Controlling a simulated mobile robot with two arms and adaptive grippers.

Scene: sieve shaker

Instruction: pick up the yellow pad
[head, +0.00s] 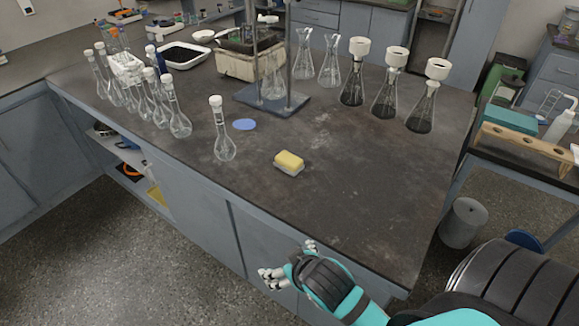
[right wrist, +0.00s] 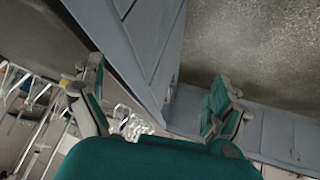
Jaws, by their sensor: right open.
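The yellow pad (head: 289,161), a small block with a yellow top and a whitish lower part, lies on the dark bench top (head: 345,205) near its front edge in the head view. My right gripper (head: 289,260) is open and empty at the front edge of the bench, below the pad in the picture and clearly apart from it. In the right wrist view the two fingers of my right gripper (right wrist: 155,88) are spread with nothing between them. My left gripper is not in view.
A stoppered flask (head: 223,135) and a blue disc (head: 244,124) are left of the pad. Several flasks with white funnels (head: 390,80) stand at the back right. A stand with a blue base (head: 270,99) is behind. The bench right of the pad is clear.

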